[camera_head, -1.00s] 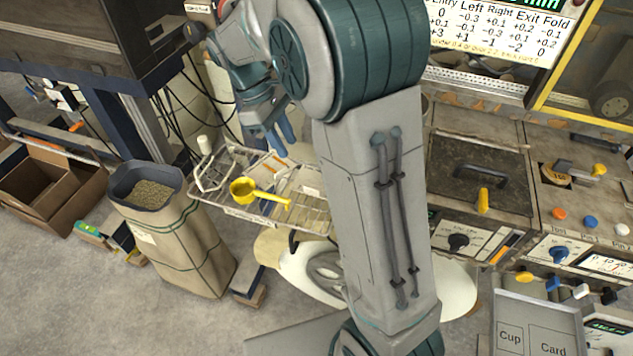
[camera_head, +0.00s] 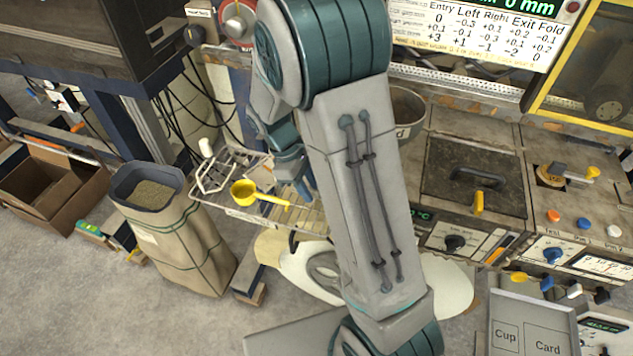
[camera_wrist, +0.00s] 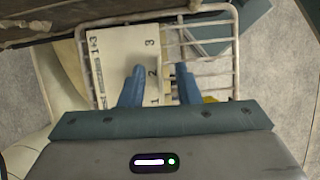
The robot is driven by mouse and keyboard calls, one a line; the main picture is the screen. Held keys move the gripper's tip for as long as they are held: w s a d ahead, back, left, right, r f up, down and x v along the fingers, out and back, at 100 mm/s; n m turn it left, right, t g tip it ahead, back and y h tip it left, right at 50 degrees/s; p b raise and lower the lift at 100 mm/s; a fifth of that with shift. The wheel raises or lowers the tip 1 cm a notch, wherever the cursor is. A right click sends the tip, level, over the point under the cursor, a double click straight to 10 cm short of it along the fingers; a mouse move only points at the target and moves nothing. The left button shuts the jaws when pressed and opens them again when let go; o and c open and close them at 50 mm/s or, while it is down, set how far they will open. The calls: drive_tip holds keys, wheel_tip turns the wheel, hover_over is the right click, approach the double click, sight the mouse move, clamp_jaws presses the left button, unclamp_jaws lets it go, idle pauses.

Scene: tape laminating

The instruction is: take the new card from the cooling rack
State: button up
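The cooling rack (camera_head: 243,212) is a wire rack left of my arm in the head view. It also fills the upper middle of the wrist view (camera_wrist: 233,60). A pale card (camera_wrist: 112,48) with printed numbers lies on its left part in the wrist view. In the head view my arm and gripper hide most of that area. My gripper (camera_wrist: 162,72) is open, with two blue fingers above the rack. The left finger overlaps the card and the right finger is past its right edge. The card's edge shows between them. I cannot tell the height gap. The gripper also shows in the head view (camera_head: 302,192).
A yellow scoop (camera_head: 258,195) lies on the rack's front left. A sack of grain (camera_head: 180,235) stands left of the rack. A bench with a dark lidded unit (camera_head: 475,180) is at the right. A tray marked Cup and Card (camera_head: 530,310) is at the lower right.

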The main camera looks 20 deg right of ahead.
clamp_jaws()
drive_tip(key=shift+r, duration=0.1)
